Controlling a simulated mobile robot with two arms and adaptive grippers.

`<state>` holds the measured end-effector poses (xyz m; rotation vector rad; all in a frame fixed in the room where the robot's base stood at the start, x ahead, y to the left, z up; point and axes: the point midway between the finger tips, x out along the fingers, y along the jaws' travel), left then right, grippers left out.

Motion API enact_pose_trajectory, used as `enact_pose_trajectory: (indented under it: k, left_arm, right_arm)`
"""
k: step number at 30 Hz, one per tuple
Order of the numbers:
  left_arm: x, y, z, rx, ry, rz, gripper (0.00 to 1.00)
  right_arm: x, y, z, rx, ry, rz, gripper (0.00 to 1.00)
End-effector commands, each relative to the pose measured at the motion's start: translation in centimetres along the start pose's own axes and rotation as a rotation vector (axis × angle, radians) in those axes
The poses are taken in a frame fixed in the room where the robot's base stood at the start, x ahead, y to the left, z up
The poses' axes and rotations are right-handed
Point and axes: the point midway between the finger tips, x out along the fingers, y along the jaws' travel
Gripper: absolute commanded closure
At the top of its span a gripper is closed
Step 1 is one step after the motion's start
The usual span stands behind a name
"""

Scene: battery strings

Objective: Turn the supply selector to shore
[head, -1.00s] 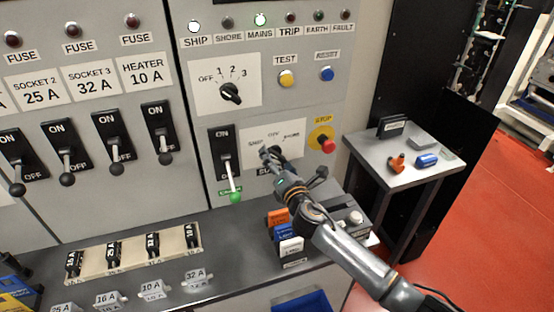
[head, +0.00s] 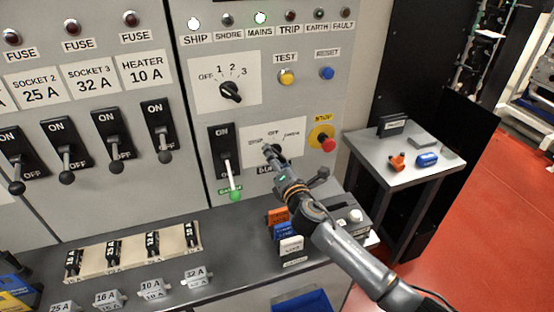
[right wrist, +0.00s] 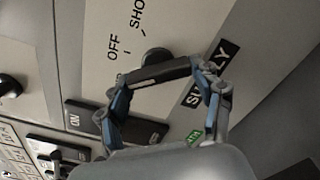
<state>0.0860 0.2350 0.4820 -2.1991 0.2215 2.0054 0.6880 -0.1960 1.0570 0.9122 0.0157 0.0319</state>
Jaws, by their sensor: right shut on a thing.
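The supply selector plate (head: 295,131) is a pale panel with SHIP, OFF and SHORE marks, low on the right cabinet. My right gripper (head: 270,152) is at its knob, with its arm coming in from the lower right. In the right wrist view the fingers (right wrist: 162,80) are shut on the dark bar of the selector knob (right wrist: 155,57), near the OFF mark. The fingers hide much of the knob, so I cannot tell exactly where it points. The SHIP lamp (head: 193,23) is lit white and the SHORE lamp (head: 227,20) is dark. My left gripper is not in view.
A main switch lever with a green tip (head: 235,194) is close left of my gripper. A red stop button (head: 328,144) is to the right. Coloured blocks (head: 283,230) stand on the bench below my arm. A small side table (head: 376,165) stands at the right.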

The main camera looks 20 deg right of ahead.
Motion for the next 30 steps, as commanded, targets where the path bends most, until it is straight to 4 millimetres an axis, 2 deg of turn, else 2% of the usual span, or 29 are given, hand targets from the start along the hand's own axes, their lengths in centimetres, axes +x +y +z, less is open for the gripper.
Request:
enact_pose_trajectory:
  k: [15, 30]
  left_arm:
    - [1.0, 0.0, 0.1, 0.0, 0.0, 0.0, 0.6]
    - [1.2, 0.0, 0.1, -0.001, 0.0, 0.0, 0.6]
  right_arm:
    - [0.0, 0.2, 0.0, 0.47, 0.0, 0.0, 0.66]
    - [0.0, 0.4, 0.2, 0.945, -0.001, -0.001, 0.66]
